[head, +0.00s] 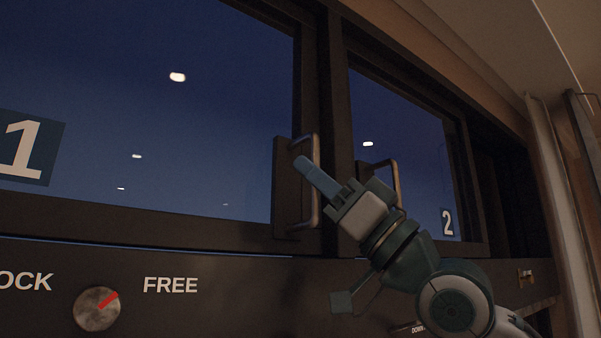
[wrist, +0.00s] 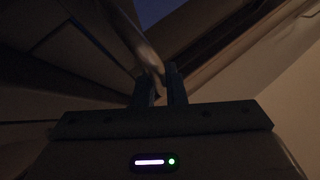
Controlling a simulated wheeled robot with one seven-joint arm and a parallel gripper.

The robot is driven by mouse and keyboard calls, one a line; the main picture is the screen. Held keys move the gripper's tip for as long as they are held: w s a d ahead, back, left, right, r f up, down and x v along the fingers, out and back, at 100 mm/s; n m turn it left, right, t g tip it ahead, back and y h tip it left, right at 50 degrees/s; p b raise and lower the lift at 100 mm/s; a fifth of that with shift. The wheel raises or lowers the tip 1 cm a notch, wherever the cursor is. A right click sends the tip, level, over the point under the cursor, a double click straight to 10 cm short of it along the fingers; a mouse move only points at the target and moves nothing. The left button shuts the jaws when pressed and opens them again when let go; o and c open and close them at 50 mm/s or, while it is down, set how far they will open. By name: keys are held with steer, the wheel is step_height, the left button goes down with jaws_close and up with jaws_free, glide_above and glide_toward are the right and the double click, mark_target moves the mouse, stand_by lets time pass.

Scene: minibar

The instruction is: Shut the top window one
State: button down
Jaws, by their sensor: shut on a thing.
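The top window one (head: 150,120) is the large dark-framed pane at the left in the head view, with a "1" label on its glass. A thin blue line shows along its lower frame edge. Its upright metal handle (head: 316,185) is at the right side of its frame. My gripper (head: 310,172) is at this handle, with its fingers pointing up and left. In the wrist view my gripper (wrist: 160,85) is shut on the handle bar (wrist: 148,58), which runs up from between the fingers. The fingers hide part of the bar.
Window two (head: 400,140), with its own handle (head: 395,180), is just to the right, behind my gripper. Below window one is a round knob (head: 97,308) with a red mark pointing toward "FREE". A pale curtain (head: 557,200) hangs at the far right.

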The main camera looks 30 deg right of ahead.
steer(key=shift+d, duration=0.2)
steer(key=c, duration=1.5)
jaws_free()
steer(key=shift+d, duration=0.1)
steer(key=shift+s+f, duration=0.1)
steer(key=b+v, duration=0.6)
steer(key=v, duration=0.7)
steer(key=shift+d+f, duration=0.2)
steer(key=shift+s, duration=0.1)
